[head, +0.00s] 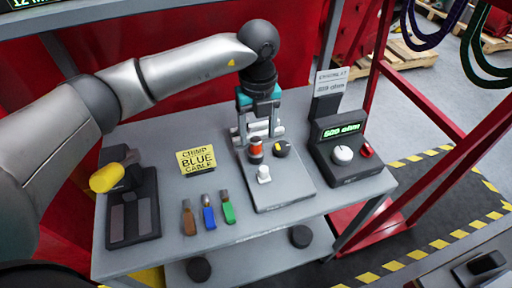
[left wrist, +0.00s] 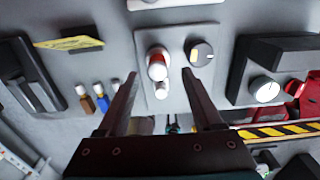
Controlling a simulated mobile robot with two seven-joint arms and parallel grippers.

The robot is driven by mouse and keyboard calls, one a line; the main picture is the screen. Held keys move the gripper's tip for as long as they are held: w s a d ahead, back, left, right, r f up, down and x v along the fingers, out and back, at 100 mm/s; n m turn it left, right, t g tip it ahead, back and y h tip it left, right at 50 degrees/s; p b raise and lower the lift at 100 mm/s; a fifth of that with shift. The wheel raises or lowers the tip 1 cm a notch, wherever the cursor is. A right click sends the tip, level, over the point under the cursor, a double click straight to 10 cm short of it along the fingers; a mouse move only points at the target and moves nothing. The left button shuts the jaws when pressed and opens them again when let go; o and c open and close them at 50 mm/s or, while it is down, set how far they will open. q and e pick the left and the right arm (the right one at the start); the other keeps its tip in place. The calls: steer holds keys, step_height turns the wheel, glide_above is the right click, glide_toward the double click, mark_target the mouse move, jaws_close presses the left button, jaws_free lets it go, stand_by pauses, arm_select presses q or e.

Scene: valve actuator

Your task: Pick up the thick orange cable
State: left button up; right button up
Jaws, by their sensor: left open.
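I cannot make out a thick orange cable for certain in either view. Three short cable pieces lie on the grey table: an orange-brown one (head: 189,218), a blue one (head: 208,214) and a green one (head: 228,208). The brown piece (left wrist: 88,104) and the blue piece (left wrist: 102,102) also show at the left in the left wrist view. My left gripper (head: 260,132) points down over the grey control plate, away from these pieces. It is open, with the plate's red-and-white button (left wrist: 157,66) showing between its fingers (left wrist: 160,76). My right gripper is not in view.
The control plate (head: 290,192) also has a dark knob (head: 282,149) and a white switch (head: 264,174). A meter box (head: 345,155) stands right. A black tool with a yellow handle (head: 107,178) stands left. A yellow sign (head: 196,160) reads "CRIMP BLUE CABLE". Purple (head: 422,40) and green cables hang upper right.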

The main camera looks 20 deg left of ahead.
mark_target(256, 141)
arm_select(q)
steer(key=f, duration=0.4)
steer(key=shift+a, duration=0.2)
jaws_close()
stand_by(0.3)
